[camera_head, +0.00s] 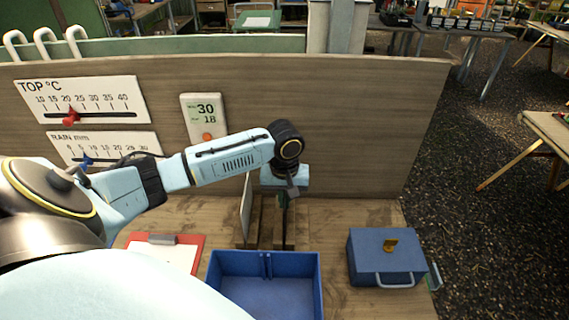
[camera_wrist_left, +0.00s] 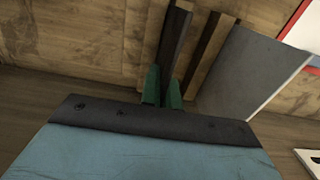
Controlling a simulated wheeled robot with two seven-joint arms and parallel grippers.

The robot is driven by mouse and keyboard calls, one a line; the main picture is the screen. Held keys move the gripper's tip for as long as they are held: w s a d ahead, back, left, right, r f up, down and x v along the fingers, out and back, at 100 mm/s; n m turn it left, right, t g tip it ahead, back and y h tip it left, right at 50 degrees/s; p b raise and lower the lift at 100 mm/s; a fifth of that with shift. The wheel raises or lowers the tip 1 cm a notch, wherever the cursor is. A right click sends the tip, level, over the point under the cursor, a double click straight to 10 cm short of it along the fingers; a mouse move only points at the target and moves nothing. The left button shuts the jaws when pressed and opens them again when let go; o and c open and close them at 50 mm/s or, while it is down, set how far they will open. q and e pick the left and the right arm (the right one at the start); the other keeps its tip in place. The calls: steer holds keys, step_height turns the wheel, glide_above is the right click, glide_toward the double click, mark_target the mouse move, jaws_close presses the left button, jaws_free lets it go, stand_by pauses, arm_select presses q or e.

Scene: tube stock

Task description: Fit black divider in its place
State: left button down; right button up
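My left gripper (camera_head: 286,196) points down over a wooden rack (camera_head: 254,222) behind the blue crate. Its green fingertips show in the left wrist view (camera_wrist_left: 163,92), a narrow gap apart. A dark upright piece (camera_wrist_left: 177,38), seen nearly edge-on, ends at that gap; it may be the black divider or a shaded rack side. I cannot tell whether the fingers grip it. A grey panel (camera_head: 246,208) stands on edge in the rack's left side, and also shows in the left wrist view (camera_wrist_left: 250,68). The blue crate (camera_head: 266,256) is open, with a small ribbed slot on its back wall. My right gripper is out of view.
A clipboard (camera_head: 167,250) lies left of the crate. A closed blue cash box (camera_head: 388,256) with a yellow tag sits right. A wooden back board (camera_head: 350,130) with weather gauges stands close behind the rack. The bench's front right is clear.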

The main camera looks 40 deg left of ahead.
arm_select(q)
steer(key=c, duration=1.6)
jaws_free()
step_height(320, 180, up, 13)
steer(key=shift+r+p, duration=0.15)
steer(key=shift+p, duration=0.2)
